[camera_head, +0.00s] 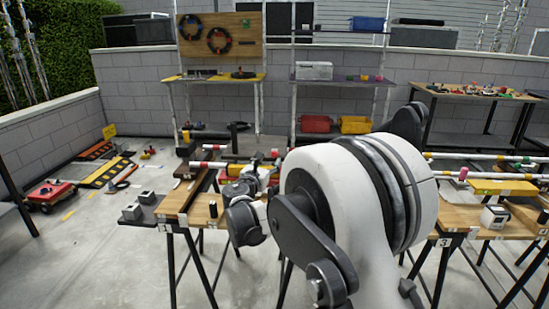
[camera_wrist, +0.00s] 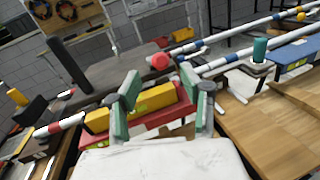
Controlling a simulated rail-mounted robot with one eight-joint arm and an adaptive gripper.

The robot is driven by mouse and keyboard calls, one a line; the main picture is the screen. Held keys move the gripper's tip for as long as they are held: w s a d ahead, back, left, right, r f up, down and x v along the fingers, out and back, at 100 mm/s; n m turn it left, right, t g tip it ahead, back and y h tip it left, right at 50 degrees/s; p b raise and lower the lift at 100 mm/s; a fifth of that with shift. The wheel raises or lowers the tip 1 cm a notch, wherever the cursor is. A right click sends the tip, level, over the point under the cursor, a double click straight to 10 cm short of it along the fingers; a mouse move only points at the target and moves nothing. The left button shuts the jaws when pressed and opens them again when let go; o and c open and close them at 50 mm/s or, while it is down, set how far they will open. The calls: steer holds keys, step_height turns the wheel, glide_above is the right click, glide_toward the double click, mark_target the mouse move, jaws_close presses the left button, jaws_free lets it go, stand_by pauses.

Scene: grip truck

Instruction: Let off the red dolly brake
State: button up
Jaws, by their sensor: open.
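In the wrist view a low red body (camera_wrist: 150,119), which looks like the red dolly, sits by the striped rail. A yellow block (camera_wrist: 152,99) lies along its top. A round red knob (camera_wrist: 160,61) stands just beyond; I cannot tell whether it is the brake. My gripper (camera_wrist: 158,98) is open, its green fingertips apart on either side of the yellow block's middle, with the knob beyond them. I cannot tell whether they touch anything. In the head view my arm hides much of this spot, and my gripper (camera_head: 262,170) shows small above the bench.
A black post (camera_wrist: 70,62) stands left of my gripper. A blue dolly (camera_wrist: 297,53) with a teal knob (camera_wrist: 260,49) sits to the right. Striped rails (camera_wrist: 235,60) run beyond. Bare wooden bench top (camera_wrist: 265,125) lies at right. A red cart (camera_head: 50,193) stands on the floor.

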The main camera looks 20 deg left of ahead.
mark_target(273, 155)
steer(key=w+b, duration=0.1)
steer(key=w, duration=0.5)
steer(key=shift+w+a, duration=0.1)
steer(key=shift+w, duration=0.25)
steer(key=shift+c, duration=0.2)
jaws_close()
